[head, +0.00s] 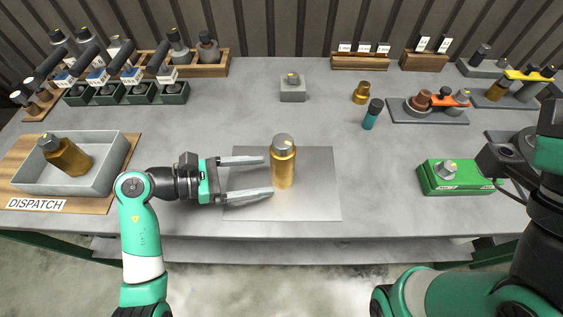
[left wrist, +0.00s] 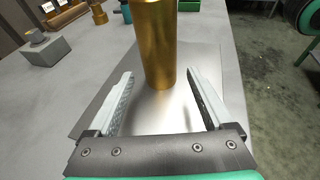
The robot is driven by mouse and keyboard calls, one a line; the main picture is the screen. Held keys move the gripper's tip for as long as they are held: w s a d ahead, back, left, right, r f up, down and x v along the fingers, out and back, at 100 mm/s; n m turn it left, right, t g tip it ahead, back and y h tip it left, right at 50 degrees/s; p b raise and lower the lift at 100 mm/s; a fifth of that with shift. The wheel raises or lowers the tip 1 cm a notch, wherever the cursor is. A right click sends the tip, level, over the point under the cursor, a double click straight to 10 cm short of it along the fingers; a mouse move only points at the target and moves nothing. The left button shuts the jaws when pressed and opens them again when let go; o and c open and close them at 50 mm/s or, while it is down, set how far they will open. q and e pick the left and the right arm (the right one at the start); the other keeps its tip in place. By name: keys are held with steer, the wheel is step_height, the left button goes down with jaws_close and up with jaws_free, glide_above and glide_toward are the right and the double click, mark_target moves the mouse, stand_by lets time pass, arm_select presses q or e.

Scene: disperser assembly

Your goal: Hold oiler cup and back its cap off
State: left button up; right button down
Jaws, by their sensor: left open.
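The oiler cup (head: 283,166) is a brass cylinder standing upright on a metal plate (head: 322,205). The cup's brass body also shows in the left wrist view (left wrist: 155,45), where the cap is out of frame. My left gripper (head: 270,176) is open, coming from the left at low height, with its fingertips just short of the cup or beside it. In the left wrist view the two fingers (left wrist: 158,85) point at the cup, which stands beyond the space between them. My right gripper is not visible; only part of my right arm shows.
A grey tray (head: 110,165) at left, by the DISPATCH label, holds another brass cup (head: 66,156). A green box (head: 455,178) stands at right. A grey block (head: 292,94), a small brass part (head: 361,92) and a teal bottle (head: 373,114) stand behind. The table around the plate is clear.

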mark_target(278, 173)
arm_select(q)
steer(key=b+x, duration=0.1)
steer(key=x, duration=0.4)
steer(key=shift+d, duration=0.1)
jaws_close()
stand_by(0.8)
stand_by(0.4)
